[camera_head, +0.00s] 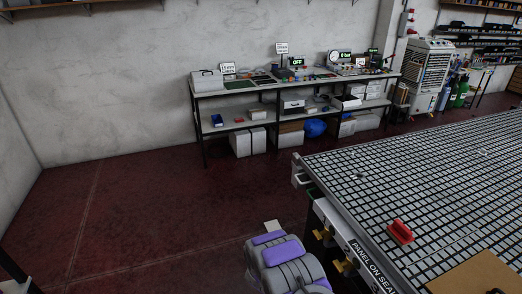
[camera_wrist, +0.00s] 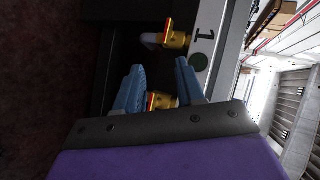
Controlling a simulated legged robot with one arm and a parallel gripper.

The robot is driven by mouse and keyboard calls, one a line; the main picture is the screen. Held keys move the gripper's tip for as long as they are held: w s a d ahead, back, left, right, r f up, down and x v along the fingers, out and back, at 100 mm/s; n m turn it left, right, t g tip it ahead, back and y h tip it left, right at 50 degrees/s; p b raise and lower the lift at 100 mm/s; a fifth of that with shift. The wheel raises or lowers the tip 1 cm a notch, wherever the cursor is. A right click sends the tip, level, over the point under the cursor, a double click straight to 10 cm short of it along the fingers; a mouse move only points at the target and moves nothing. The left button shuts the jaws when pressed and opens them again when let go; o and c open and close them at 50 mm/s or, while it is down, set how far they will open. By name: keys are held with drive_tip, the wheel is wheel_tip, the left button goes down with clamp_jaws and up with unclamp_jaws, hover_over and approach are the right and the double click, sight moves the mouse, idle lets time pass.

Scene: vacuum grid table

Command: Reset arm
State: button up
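My gripper (camera_wrist: 159,64) shows in the wrist view with its two blue fingers spread apart. A brass valve with a red edge (camera_wrist: 160,101) shows in the gap between the fingers; I cannot tell whether the fingers touch it. A second brass valve (camera_wrist: 178,36) is just beyond the fingertips, near a panel edge marked 1 (camera_wrist: 207,33). In the head view my purple and grey arm (camera_head: 285,262) is low in the middle, left of the table's side. My fingers cannot be made out there.
The vacuum grid table (camera_head: 345,172) fills the right side, with brass valves (camera_head: 346,267) along its near side. A red block (camera_head: 400,232) and a brown board (camera_head: 478,277) lie on it. A workbench (camera_head: 215,91) stands at the back wall.

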drive_tip(key=w+a+r+n+y, duration=0.2)
drive_tip(key=a+r+n+y, duration=0.1)
drive_tip(key=r, duration=0.4)
drive_tip(key=s+a+r+n+g+y, duration=0.25)
drive_tip(key=s+r+n, duration=0.3)
drive_tip(key=r, duration=0.35)
drive_tip(key=s+a+r+n+g+y, duration=0.2)
drive_tip(key=s+r+n+y, duration=0.15)
drive_tip(key=s+r, duration=0.45)
drive_tip(key=s+d+r+n+g, duration=0.2)
drive_tip(key=s+r, duration=0.3)
drive_tip(key=s, duration=0.8)
drive_tip(key=s+d+r+n+g+h, duration=0.1)
drive_tip(key=s+r+n, duration=0.4)
drive_tip(key=s, duration=0.8)
drive_tip(key=s+d+r+n+g, duration=0.4)
drive_tip(key=s+r, duration=0.1)
drive_tip(key=s, duration=0.8)
drive_tip(key=shift+g+h, duration=0.3)
drive_tip(key=shift+g, duration=0.05)
drive_tip(key=shift+d, duration=0.2)
